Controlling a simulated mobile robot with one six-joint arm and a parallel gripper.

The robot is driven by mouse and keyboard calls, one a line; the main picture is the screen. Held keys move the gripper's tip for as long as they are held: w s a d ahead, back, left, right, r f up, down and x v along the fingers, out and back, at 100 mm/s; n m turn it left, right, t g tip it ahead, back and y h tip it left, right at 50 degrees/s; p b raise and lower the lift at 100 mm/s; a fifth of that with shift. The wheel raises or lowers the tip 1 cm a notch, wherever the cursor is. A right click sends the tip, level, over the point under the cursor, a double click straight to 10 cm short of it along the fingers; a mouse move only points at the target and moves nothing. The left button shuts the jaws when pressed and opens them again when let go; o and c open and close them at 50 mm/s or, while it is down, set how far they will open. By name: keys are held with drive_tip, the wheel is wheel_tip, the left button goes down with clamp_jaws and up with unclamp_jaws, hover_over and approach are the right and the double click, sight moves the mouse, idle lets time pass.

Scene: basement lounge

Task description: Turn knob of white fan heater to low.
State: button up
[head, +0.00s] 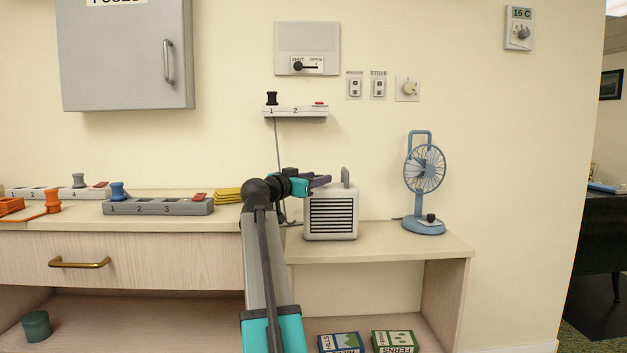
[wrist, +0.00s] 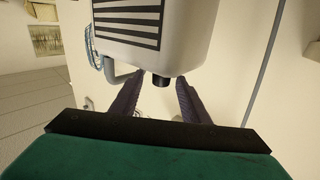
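The white fan heater (head: 344,231) stands on the low shelf, with dark slats on its front and a grey handle (head: 346,176) on top. It appears upside down in the wrist view (wrist: 185,35), where a short black knob (wrist: 161,81) sticks out of its top beside the handle (wrist: 118,74). My gripper (head: 322,180) is at the heater's top left in the head view. In the wrist view its dark purple fingers (wrist: 160,80) are apart, with the knob between their tips and gaps on both sides. The knob's setting marks cannot be seen; the head view hides the knob.
A blue fan (head: 424,170) stands right of the heater on the same shelf (head: 385,242). Yellow cloths (head: 228,195) and a grey power strip (head: 158,207) lie on the counter to the left. A cable (head: 277,150) hangs from a wall strip (head: 296,111) behind my arm.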

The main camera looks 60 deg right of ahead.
drive_tip(key=shift+r, duration=0.1)
drive_tip(key=shift+r, duration=0.1)
drive_tip(key=shift+r+p, duration=0.75)
drive_tip(key=shift+r, duration=0.25)
drive_tip(key=shift+s+a+r+p, duration=0.2)
drive_tip(key=shift+a+r+p, duration=0.15)
drive_tip(key=shift+r+p, duration=0.3)
drive_tip(key=s+a+r+p, duration=0.1)
drive_tip(key=s+a+p, duration=0.4)
drive_tip(key=s+a, duration=0.4)
drive_tip(key=a, duration=0.3)
drive_tip(key=shift+a+r, duration=0.2)
drive_tip(key=shift+r, duration=0.05)
drive_tip(key=shift+f, duration=0.15)
